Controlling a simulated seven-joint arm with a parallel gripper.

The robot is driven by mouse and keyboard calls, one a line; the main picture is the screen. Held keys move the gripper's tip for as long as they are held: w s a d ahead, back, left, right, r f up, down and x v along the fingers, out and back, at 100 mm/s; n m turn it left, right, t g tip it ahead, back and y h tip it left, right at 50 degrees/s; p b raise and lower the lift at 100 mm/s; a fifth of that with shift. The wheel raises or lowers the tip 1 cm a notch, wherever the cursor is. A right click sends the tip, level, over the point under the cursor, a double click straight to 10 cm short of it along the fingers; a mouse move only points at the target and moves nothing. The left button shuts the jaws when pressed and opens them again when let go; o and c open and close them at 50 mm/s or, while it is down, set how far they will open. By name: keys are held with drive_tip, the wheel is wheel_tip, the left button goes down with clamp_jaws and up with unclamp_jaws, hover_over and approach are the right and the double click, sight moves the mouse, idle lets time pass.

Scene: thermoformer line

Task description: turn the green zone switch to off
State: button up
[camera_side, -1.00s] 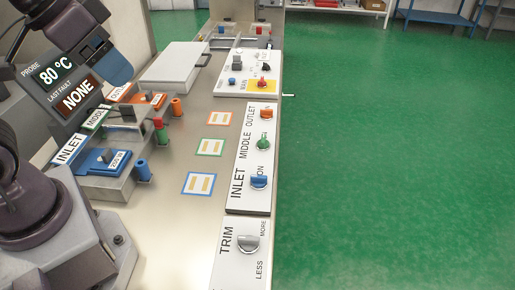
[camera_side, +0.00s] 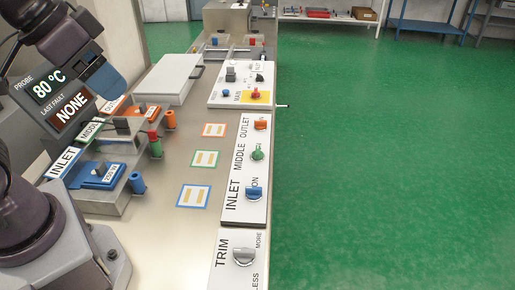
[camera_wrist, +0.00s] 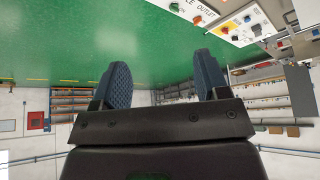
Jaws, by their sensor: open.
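The green zone switch (camera_side: 258,154) is a small round knob beside the word MIDDLE on the white zone panel (camera_side: 232,211) in the side view. It sits between the orange outlet switch (camera_side: 261,125) and the blue inlet switch (camera_side: 253,192). The picture is too small to read its setting. In the wrist view, a small green knob (camera_wrist: 174,7) shows at the top edge near an orange knob (camera_wrist: 197,20). My gripper (camera_wrist: 163,80) shows two blue fingers spread apart with nothing between them, away from the panel.
A trim panel with a grey knob (camera_side: 244,256) is nearest the side camera. Behind the zone panel is a main panel with a red switch on yellow (camera_side: 253,94). A display reading 80 °C (camera_side: 50,85) and colour-marked blocks stand left. Green floor (camera_side: 390,170) is clear.

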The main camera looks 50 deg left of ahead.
drive_tip(key=m+g, duration=0.6)
drive_tip(key=m, duration=0.3)
hover_over(258, 149)
wheel_tip(258, 149, down, 20)
wheel_tip(258, 149, down, 13)
drive_tip(key=shift+r, duration=0.15)
drive_tip(key=c, duration=0.9)
